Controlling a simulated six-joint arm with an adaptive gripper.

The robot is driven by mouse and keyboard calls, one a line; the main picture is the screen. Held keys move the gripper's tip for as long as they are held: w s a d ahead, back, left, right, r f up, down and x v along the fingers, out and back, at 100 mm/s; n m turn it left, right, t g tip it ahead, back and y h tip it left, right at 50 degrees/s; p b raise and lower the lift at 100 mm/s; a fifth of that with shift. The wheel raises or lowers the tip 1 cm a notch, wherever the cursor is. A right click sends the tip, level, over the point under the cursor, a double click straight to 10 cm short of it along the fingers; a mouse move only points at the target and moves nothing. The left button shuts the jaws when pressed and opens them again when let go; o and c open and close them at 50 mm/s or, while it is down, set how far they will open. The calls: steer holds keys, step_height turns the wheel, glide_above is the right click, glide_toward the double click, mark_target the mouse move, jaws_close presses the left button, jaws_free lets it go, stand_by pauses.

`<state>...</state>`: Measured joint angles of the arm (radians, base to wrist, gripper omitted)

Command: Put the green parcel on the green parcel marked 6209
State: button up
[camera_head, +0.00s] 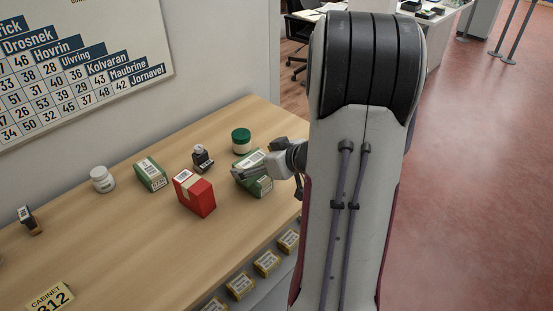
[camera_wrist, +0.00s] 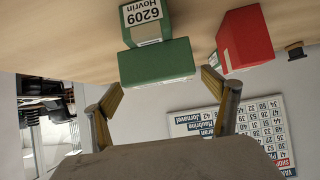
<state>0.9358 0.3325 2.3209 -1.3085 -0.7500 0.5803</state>
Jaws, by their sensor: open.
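The green parcel marked 6209 (camera_wrist: 148,32) shows its white label, which also reads Hovrin, in the wrist view. Another green parcel (camera_wrist: 160,66) is directly against it and appears to rest on top, since this view is upside down. My gripper (camera_wrist: 162,84) is open, with one fingertip on each side of this upper parcel; whether either touches cannot be told. In the head view my gripper (camera_head: 243,172) is at the green parcels (camera_head: 262,188) near the counter's right end, partly covering them. A separate green parcel (camera_head: 151,175) stands further left.
A red parcel (camera_head: 195,194) stands just left of the green ones, with a black stamp (camera_head: 202,158) behind it. A green-lidded jar (camera_head: 241,141) is close behind my gripper. A white jar (camera_head: 102,179) stands left. The front middle of the counter (camera_head: 130,240) is clear.

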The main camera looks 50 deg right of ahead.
steer(key=v, duration=1)
steer(key=shift+s, duration=0.15)
steer(key=shift+r, duration=0.1)
stand_by(0.3)
steer(key=shift+r, duration=0.1)
steer(key=w+r+h, duration=0.4)
steer(key=r, duration=0.3)
steer(key=s+a+r+m+g+h, duration=0.2)
steer(key=a+r, duration=0.2)
steer(key=a, duration=0.1)
steer(key=s+a+f+g+y, duration=0.1)
steer(key=s+a, duration=0.3)
steer(key=a, duration=0.4)
steer(key=s+a+f+n+g+y, duration=0.1)
steer(key=s+a+f+y, duration=0.1)
steer(key=s+a, duration=0.3)
steer(key=s+a+f+n+g+y, duration=0.1)
steer(key=s+a+y, duration=0.2)
steer(key=a, duration=0.8)
steer(key=shift+s+f+g, duration=0.2)
steer(key=shift+s+g, duration=0.1)
steer(key=shift+s, duration=0.8)
